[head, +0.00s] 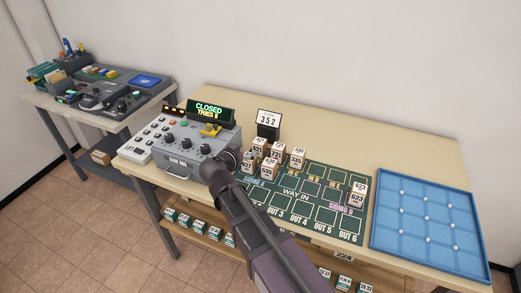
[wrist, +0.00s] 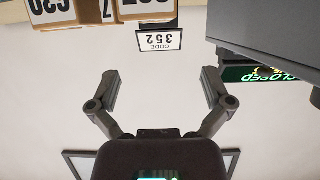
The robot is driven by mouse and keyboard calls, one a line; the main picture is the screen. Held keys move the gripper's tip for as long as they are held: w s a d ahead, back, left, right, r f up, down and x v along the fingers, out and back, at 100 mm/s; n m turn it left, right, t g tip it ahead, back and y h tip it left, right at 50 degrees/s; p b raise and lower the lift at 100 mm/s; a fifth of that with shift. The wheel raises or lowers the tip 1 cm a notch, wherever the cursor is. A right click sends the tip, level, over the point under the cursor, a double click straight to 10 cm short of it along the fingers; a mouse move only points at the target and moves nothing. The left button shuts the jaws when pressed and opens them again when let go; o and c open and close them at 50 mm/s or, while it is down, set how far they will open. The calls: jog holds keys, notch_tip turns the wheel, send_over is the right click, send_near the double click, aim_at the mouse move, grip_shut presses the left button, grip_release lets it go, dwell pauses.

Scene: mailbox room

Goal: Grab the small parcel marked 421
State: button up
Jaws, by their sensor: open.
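Several small box parcels with white number labels stand in a cluster on the green mat in the head view. The rear-left parcel (head: 259,144) has a label that seems to end in 21, but it is too small to read surely as 421. Another label beside it, on the parcel (head: 277,151), also looks similar. My gripper (wrist: 160,84) is open and empty in the wrist view, with its two fingers wide apart. Parcel undersides or edges (wrist: 148,10) show at the top of that upside-down view, beyond the fingertips. In the head view my arm hides the gripper's jaws.
A grey control box (head: 190,140) with a "CLOSED TRIES" display (head: 209,110) stands left of the parcels. A code sign reading 352 (head: 268,119) stands behind them. The table's rear strip is clear.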

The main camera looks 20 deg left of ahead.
aim_at(258, 144)
jog(key=b+x, duration=0.1)
jog(key=x, duration=0.3)
jog(key=shift+w+a+f, duration=0.1)
jog(key=shift+f, duration=0.05)
jog(key=shift+w+f+b, duration=0.15)
jog(key=shift+w+b, duration=0.25)
jog(key=shift+w, duration=0.3)
jog(key=shift+f, duration=0.1)
jog(key=shift+d+b+x, duration=0.25)
jog(key=shift+b+x, duration=0.35)
jog(key=shift+x, duration=0.7)
jog(key=shift+d+b+x, duration=0.25)
jog(key=shift+b+x, duration=0.35)
jog(key=shift+x, duration=0.7)
jog(key=shift+s, duration=0.1)
jog(key=c, duration=1.2)
jog(key=shift+c, duration=0.2)
